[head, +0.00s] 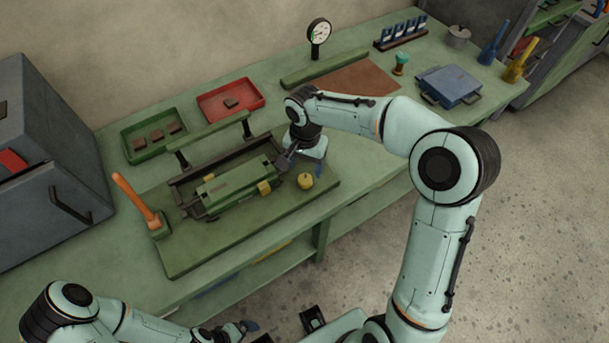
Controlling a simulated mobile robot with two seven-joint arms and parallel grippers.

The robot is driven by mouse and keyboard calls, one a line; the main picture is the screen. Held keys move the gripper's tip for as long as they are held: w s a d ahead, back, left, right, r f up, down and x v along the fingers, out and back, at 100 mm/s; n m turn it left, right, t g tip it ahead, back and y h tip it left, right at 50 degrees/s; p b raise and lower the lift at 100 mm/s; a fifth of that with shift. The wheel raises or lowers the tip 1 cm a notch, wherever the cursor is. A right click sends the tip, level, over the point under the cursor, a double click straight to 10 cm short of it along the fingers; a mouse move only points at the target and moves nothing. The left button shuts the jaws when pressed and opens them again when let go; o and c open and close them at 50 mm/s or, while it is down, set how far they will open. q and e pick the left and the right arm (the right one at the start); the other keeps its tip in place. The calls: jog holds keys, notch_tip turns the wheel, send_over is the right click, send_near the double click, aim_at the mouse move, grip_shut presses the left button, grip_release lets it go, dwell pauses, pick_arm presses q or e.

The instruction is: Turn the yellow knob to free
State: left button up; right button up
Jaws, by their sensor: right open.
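A round yellow knob (305,181) sits at the right end of the green sheet-roll machine (235,187), on its green base plate. A smaller yellow piece (265,188) is on the front of the machine's rolls. My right gripper (284,161) is open over the right end of the rolls, up and to the left of the knob and apart from it. My arm's wrist hides part of what lies behind it. My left gripper (244,328) is low at the bottom edge, away from the machine; its jaws are too unclear to read.
An orange-handled lever (137,200) rises at the machine's left. Green (130,148) and red (214,109) trays with dark pieces lie behind. A dial gauge (318,36), a brown mat (355,80) and a blue case (447,87) are farther back. A grey cabinet (50,140) stands left.

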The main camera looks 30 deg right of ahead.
aim_at(305, 179)
notch_tip(305, 179, down, 6)
jog(key=shift+f, duration=0.1)
jog(key=c, duration=1.1)
